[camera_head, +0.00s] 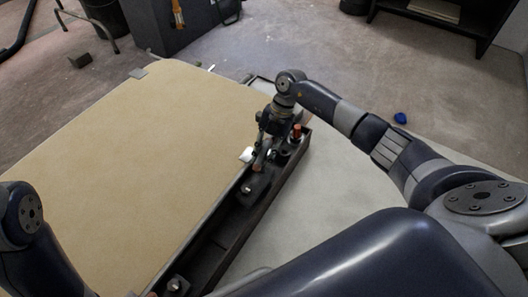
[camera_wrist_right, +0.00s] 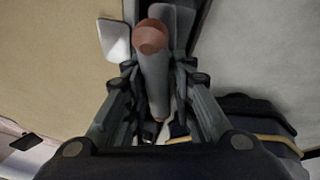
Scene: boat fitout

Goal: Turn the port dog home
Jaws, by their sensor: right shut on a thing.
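The dog handle (camera_wrist_right: 154,80) is a grey bar with a reddish-brown rounded end, between the fingers of my right gripper (camera_wrist_right: 158,72) in the right wrist view. In the head view my right gripper (camera_head: 261,148) points down at the dark channel along the panel's edge, shut on this handle, which is mostly hidden there. A small white plate (camera_head: 246,155) is beside the fingers; it also shows in the wrist view (camera_wrist_right: 113,40). I cannot tell the handle's exact angle to its seat. My left arm enters at the lower left; its gripper is out of view.
A broad tan panel (camera_head: 130,165) fills the left. The dark channel (camera_head: 232,235) holds bolted blocks (camera_head: 250,189) and an orange-tipped post (camera_head: 297,131) close to the gripper. A pale surface (camera_head: 325,185) lies right of it.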

